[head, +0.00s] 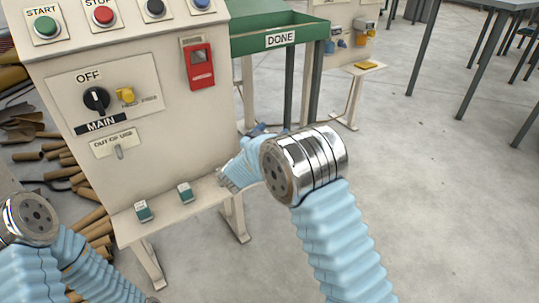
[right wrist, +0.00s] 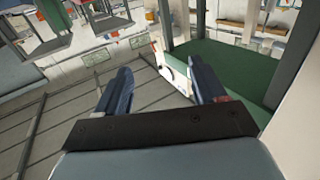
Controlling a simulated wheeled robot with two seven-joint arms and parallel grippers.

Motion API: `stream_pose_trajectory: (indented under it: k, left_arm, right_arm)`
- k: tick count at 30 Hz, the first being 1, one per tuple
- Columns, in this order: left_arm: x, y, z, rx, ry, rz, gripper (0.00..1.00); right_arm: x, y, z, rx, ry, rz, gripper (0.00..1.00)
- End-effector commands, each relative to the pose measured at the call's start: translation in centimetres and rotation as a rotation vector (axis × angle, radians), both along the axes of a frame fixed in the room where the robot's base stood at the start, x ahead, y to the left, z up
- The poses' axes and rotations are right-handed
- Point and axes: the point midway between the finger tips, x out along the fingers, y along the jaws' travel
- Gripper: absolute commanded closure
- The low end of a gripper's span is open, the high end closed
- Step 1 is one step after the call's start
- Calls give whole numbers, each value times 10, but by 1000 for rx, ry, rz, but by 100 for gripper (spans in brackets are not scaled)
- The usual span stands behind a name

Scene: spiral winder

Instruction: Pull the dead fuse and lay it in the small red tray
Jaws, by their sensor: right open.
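My right gripper (right wrist: 161,72) is open in the right wrist view, with nothing between its two dark blue fingers. In the head view its arm reaches in toward the cabinet's right side, and a silver joint hides most of the gripper. My left arm shows at the bottom left of the head view, but its gripper is not visible. I cannot make out a fuse for certain. Two small dark green blocks (head: 143,210) (head: 185,192) with pale faces lie apart on the cabinet's ledge. I see no small red tray that I can identify.
The beige cabinet (head: 60,155) carries a MAIN switch (head: 96,99) at OFF, a yellow part (head: 126,95), an OUT OF USE plate (head: 116,144) and a red device (head: 200,67). A green DONE bin (head: 254,45) stands behind. A yellow item (head: 366,65) lies on a farther stand.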

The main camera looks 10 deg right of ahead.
Motion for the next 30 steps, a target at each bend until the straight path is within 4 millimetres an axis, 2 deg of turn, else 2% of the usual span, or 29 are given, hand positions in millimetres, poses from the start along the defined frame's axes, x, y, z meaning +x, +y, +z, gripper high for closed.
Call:
stream_pose_trajectory:
  k: [5, 15, 21, 30]
  left_arm:
    - [0, 0, 1, 0, 0, 0, 65]
    - [0, 0, 3, 1, -1, 0, 65]
    - [0, 0, 3, 1, -1, 0, 65]
    - [0, 0, 3, 1, -1, 0, 65]
  right_arm:
    - [-23, 22, 1, 1, 1, 4, 30]
    - [-82, 74, 1, -1, 0, 4, 30]
    - [-98, 87, 0, -1, -1, 2, 30]
    - [-100, 89, 0, 1, -1, 0, 30]
